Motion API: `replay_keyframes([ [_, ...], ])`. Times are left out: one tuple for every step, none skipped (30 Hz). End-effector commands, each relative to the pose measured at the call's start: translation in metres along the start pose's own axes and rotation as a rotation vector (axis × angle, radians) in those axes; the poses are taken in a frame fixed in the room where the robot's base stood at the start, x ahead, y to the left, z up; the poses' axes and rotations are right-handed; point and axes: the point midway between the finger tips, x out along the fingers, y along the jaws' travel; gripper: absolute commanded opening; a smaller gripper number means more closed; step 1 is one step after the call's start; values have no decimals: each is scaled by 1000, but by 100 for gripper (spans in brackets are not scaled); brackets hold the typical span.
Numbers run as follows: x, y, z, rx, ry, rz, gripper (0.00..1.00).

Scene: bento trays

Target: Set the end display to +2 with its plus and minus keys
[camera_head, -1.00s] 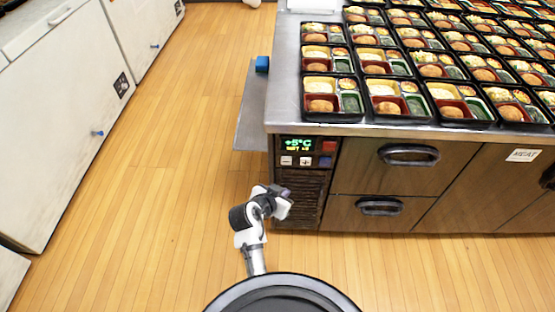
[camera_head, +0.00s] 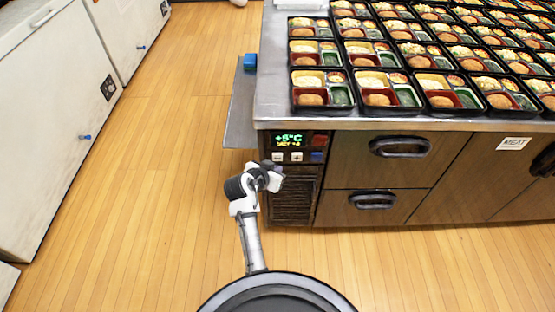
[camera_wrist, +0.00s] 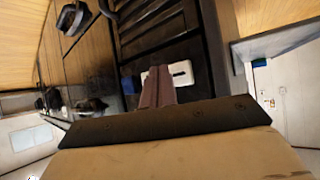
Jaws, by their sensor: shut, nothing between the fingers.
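The end display (camera_head: 289,138) is on the control panel at the left end of the counter front. It is lit green and reads +5°C, with a smaller yellow line below that is too small to read surely. Under it are two pale keys, the left key (camera_head: 278,157) and the plus key (camera_head: 297,157). My gripper (camera_head: 276,176) is shut and empty, just below the keys in the head view. In the wrist view its fingertips (camera_wrist: 158,76) overlap the white keys; one key (camera_wrist: 182,73) shows beside them, the other is mostly hidden. Contact cannot be told.
A red button (camera_head: 320,140) and a blue button (camera_head: 318,156) sit right of the display. A vent grille (camera_head: 291,206) is below. Bento trays (camera_head: 322,92) cover the counter top. A side shelf (camera_head: 239,112) juts out left. The wooden floor (camera_head: 150,220) is clear.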

Motion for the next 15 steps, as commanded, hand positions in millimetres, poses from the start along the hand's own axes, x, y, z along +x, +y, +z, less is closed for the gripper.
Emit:
replay_keyframes([
  [4, -2, -2, 0, 0, 0, 0],
  [5, -3, -3, 1, 0, 0, 0],
  [7, -5, -5, 1, 0, 0, 0],
  [8, -5, -5, 0, 0, 0, 0],
  [9, -6, -6, 0, 0, 0, 0],
  [9, -6, -6, -1, -1, 0, 0],
  [10, -7, -7, -1, -1, 0, 0],
  [10, -7, -7, -1, -1, 0, 0],
  [10, -7, -7, -1, -1, 0, 0],
  [10, -7, -7, -1, -1, 0, 0],
  [10, -7, -7, -1, -1, 0, 0],
  [10, -7, -8, -1, -1, 0, 0],
  [10, -7, -8, -1, -1, 0, 0],
  [10, -7, -8, -1, -1, 0, 0],
  [10, -7, -8, -1, 0, 0, 0],
])
